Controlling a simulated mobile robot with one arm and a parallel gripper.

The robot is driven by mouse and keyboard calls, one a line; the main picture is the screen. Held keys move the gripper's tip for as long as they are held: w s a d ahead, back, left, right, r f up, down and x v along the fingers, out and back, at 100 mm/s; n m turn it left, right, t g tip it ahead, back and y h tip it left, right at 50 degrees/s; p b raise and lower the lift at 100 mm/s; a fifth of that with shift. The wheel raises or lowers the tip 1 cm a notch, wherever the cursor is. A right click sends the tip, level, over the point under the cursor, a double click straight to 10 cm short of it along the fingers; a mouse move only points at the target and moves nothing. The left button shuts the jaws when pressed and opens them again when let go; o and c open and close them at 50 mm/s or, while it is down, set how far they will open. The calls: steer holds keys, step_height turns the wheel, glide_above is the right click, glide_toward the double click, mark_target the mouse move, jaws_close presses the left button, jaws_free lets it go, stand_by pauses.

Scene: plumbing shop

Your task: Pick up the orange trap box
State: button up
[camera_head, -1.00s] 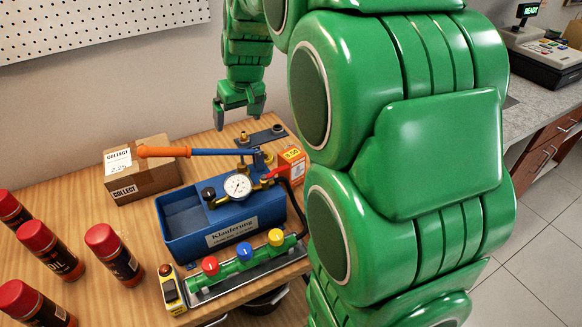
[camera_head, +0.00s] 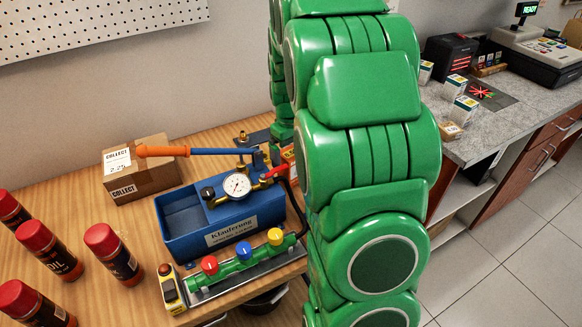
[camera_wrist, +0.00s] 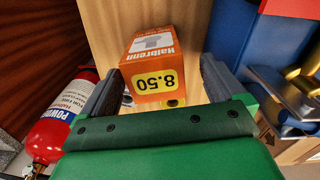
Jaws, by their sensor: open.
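The orange trap box (camera_wrist: 150,52) has a white label and a yellow 8.50 price tag. In the wrist view it lies ahead, in the gap between the fingers of my open gripper (camera_wrist: 158,82). The fingers are on either side of it with visible gaps; I cannot tell how deep between them it sits.
A blue test pump (camera_head: 220,215) with a gauge and orange-handled lever stands close left of the box. A cardboard carton (camera_head: 147,180), red-capped cans (camera_head: 115,252) and a valve manifold (camera_head: 245,262) share the wooden bench (camera_head: 80,208). A red extinguisher (camera_wrist: 60,118) shows at left in the wrist view.

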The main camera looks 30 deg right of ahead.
steer(key=shift+w+d+f, duration=0.1)
steer(key=shift+d+f, duration=0.05)
steer(key=shift+f, duration=1.15)
steer(key=shift+w+d+f, duration=0.1)
steer(key=shift+f, duration=1.2)
steer(key=shift+c, duration=0.3)
steer(key=c, duration=1.1)
steer(key=shift+r, duration=0.1)
steer(key=shift+c, duration=0.2)
